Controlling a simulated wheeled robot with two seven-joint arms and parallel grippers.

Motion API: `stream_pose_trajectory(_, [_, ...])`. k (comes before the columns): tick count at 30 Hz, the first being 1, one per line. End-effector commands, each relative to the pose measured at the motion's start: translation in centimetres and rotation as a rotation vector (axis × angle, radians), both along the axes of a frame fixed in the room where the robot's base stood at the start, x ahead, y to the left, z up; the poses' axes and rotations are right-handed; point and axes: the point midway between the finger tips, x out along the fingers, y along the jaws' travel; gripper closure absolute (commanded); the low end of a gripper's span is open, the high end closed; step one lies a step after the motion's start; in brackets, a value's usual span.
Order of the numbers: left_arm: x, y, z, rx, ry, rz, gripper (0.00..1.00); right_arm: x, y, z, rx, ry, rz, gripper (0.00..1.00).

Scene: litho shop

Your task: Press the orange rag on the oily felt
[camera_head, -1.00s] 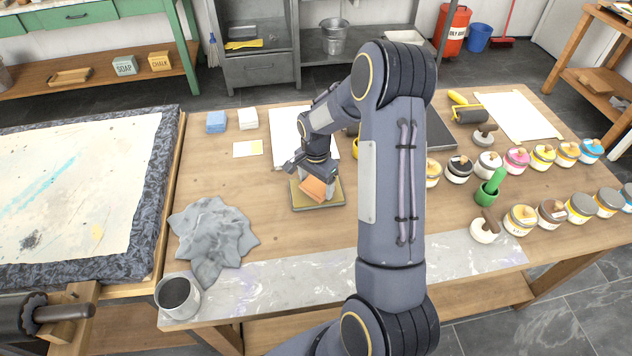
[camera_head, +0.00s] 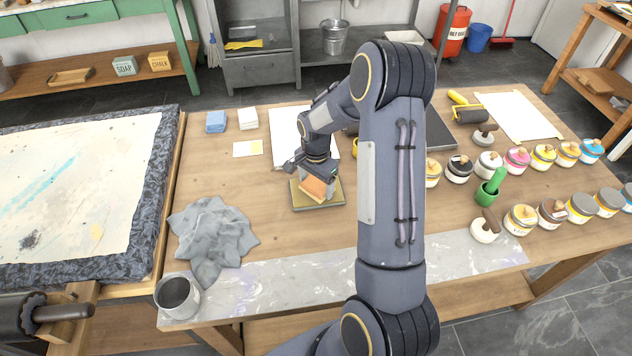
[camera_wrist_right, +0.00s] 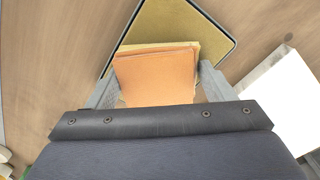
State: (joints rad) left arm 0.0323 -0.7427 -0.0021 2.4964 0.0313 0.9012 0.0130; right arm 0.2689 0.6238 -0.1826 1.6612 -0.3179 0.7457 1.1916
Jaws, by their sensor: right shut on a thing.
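The orange rag (camera_head: 313,189) is a folded stack held in my right gripper (camera_head: 318,180), just above or on the felt (camera_head: 334,204). The felt is a yellowish-olive pad with a dark edge, lying on the wooden table. In the right wrist view the orange rag (camera_wrist_right: 155,78) sits between the two grey fingers, with the felt (camera_wrist_right: 185,22) beyond and under it. A paler yellowish layer shows along the rag's far edge. I cannot tell for certain whether the rag touches the felt. My left gripper is not in view.
Blue (camera_head: 216,121) and white (camera_head: 248,118) folded cloths lie behind to the left. A crumpled grey cloth (camera_head: 212,240) and a grey cup (camera_head: 178,296) are at the front left. Several ink jars (camera_head: 521,219) stand on the right. Bare wood (camera_head: 262,190) lies left of the felt.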

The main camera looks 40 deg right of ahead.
Motion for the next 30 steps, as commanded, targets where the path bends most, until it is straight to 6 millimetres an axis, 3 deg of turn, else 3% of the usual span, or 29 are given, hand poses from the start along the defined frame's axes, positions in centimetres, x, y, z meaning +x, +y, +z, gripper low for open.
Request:
stream_pose_trajectory(11, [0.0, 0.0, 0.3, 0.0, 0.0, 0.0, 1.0, -0.1, 0.0, 0.2, 0.001, 0.003, 0.0, 0.46])
stream_pose_trajectory(30, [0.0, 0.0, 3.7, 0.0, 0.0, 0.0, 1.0, 0.0, 0.0, 5.5, 0.0, 0.0, -0.001, 0.46])
